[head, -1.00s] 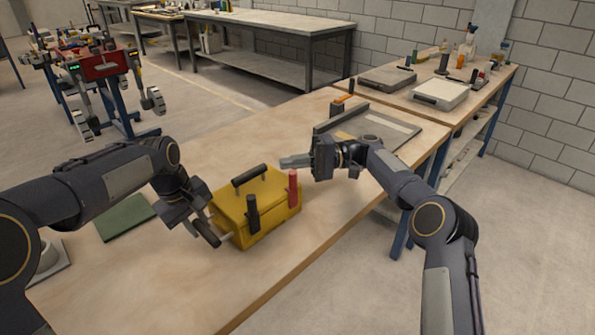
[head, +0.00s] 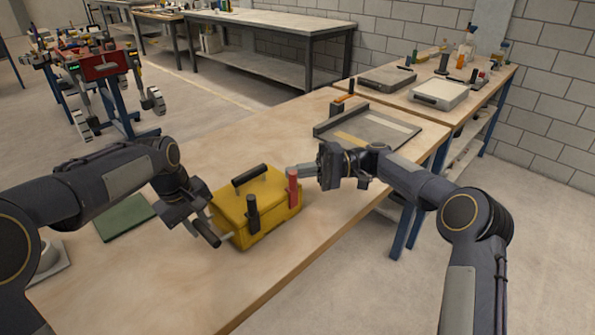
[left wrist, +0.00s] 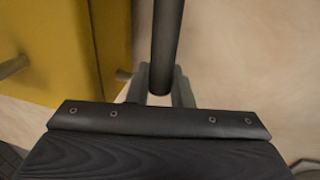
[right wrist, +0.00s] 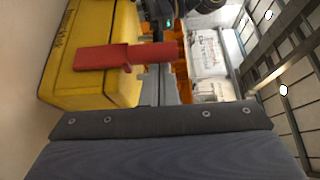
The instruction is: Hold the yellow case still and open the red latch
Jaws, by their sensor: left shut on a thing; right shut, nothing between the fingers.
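The yellow case (head: 238,208) stands upright on the wooden table with its lid down. It has a black top handle (head: 250,175), a black latch (head: 253,214) and a red latch (head: 293,188), which stands upright at the right corner. My left gripper (left wrist: 165,90) is shut on a black bar handle (head: 207,233) at the case's left side. My right gripper (head: 297,170) is shut and empty, its fingertips beside the upper end of the red latch. In the right wrist view the red latch (right wrist: 125,56) lies across the fingertips; I cannot tell whether they touch.
A grey tray (head: 340,128) lies on the table behind my right gripper. A green mat (head: 124,218) lies left of the case. The table's front edge runs close to the right of the case. The table in front of the case is clear.

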